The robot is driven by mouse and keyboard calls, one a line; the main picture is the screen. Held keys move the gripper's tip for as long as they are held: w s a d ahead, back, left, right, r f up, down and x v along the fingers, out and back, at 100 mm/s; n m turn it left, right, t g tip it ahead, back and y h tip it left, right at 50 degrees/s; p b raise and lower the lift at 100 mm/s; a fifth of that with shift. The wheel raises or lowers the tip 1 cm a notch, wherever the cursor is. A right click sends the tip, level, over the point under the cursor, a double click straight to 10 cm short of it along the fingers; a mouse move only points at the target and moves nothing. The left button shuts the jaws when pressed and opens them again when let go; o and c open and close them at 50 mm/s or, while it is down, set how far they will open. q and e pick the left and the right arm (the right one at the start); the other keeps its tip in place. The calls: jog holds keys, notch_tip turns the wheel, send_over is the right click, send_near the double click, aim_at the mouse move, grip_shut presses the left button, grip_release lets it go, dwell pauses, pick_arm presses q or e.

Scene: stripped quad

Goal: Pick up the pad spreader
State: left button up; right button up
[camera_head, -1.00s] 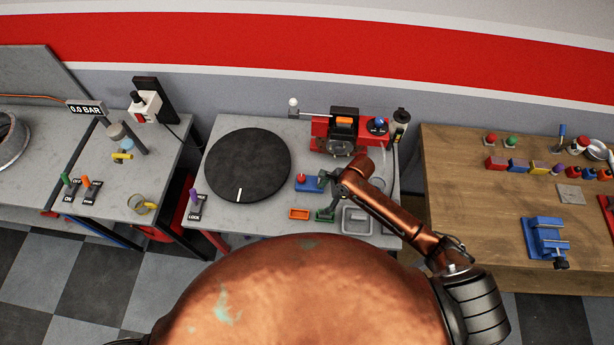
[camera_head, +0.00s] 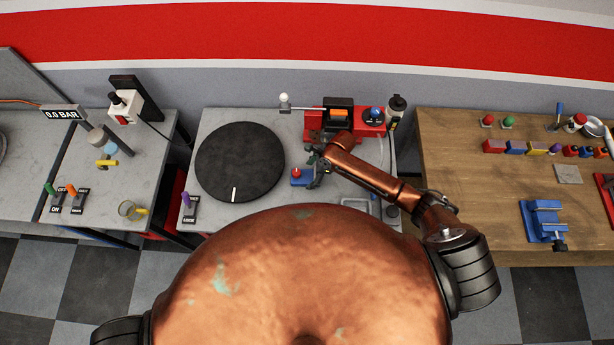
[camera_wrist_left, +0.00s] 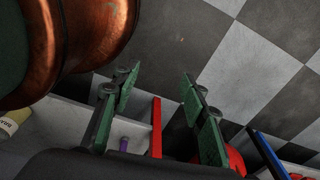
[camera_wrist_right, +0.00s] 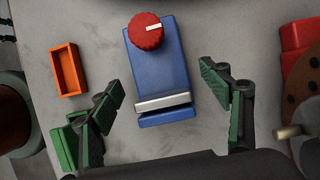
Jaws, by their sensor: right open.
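The likely pad spreader is a blue block (camera_head: 301,178) with a red knob, on the grey bench beside the black turntable. In the right wrist view the blue block (camera_wrist_right: 158,72) has a white mark on its knob and a metal bar across its near end. My right gripper (camera_head: 316,166) is at its right side in the head view. In the right wrist view my right gripper (camera_wrist_right: 160,82) is open and empty, with its green fingers apart on either side of the block. My left gripper (camera_wrist_left: 158,78) is open and empty over the floor; the head view does not show it.
The black turntable (camera_head: 240,162) fills the bench's left part. A red machine (camera_head: 320,124) stands behind. An orange tray (camera_wrist_right: 68,70) lies left of the block in the right wrist view. A grey tray (camera_head: 356,206) is partly hidden by my body.

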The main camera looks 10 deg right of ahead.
jog(key=shift+w+a+f, duration=0.15)
jog(key=shift+a+f, duration=0.05)
jog(key=shift+f, duration=0.45)
jog(key=shift+a+f, duration=0.1)
jog(key=shift+f, duration=0.35)
jog(key=c, duration=1.7)
pick_arm(q)
jog(key=shift+w+r, duration=0.1)
jog(key=shift+w, duration=0.5)
pick_arm(e)
jog(key=shift+c, duration=0.6)
